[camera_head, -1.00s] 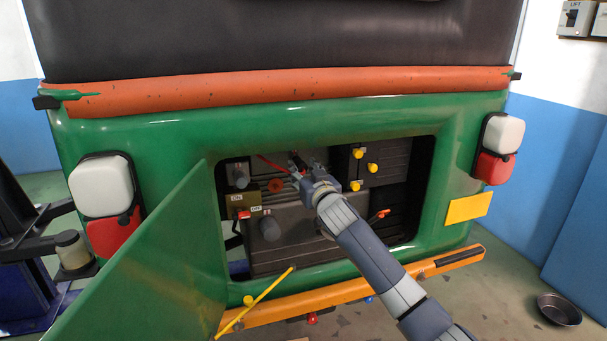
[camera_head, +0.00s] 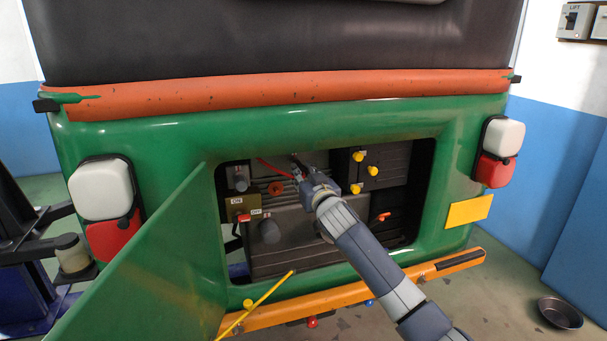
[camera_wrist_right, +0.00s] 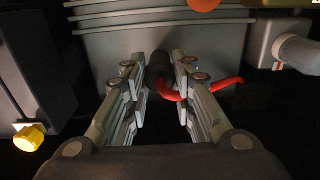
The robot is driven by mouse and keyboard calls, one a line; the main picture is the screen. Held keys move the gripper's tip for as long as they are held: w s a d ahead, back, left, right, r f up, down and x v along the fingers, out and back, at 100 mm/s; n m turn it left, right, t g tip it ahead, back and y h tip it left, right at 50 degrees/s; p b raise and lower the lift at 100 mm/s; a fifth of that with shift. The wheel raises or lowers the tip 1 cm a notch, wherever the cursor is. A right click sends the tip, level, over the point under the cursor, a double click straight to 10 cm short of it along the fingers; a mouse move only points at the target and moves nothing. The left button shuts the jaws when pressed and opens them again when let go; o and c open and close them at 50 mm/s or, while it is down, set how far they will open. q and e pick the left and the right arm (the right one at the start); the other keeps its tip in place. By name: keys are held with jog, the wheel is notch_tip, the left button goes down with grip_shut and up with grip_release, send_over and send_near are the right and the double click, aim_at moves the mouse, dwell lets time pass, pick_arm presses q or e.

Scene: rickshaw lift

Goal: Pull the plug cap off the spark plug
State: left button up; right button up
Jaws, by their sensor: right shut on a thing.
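The plug cap (camera_wrist_right: 160,76) is a dark, tube-like piece with a red lead (camera_wrist_right: 215,87) running from it. My right gripper (camera_wrist_right: 161,88) is shut on the cap, with one finger on each side of it, inside the engine bay. In the head view the right gripper (camera_head: 301,173) reaches into the upper middle of the opening, and the red lead (camera_head: 272,167) runs off to its left. The spark plug cannot be made out, so I cannot tell whether the cap still sits on it. My left gripper is not in view.
The green hatch door (camera_head: 150,260) stands open at the left. The green body surrounds the opening, with an orange bumper (camera_head: 350,292) below. Yellow knobs (camera_head: 372,169) are close to the right of my gripper. A yellow rod (camera_head: 262,298) leans by the door.

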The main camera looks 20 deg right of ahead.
aim_at(303, 173)
jog(key=shift+s+d+r+p, duration=0.1)
jog(key=shift+s+p, duration=0.85)
jog(key=shift+s, duration=1.1)
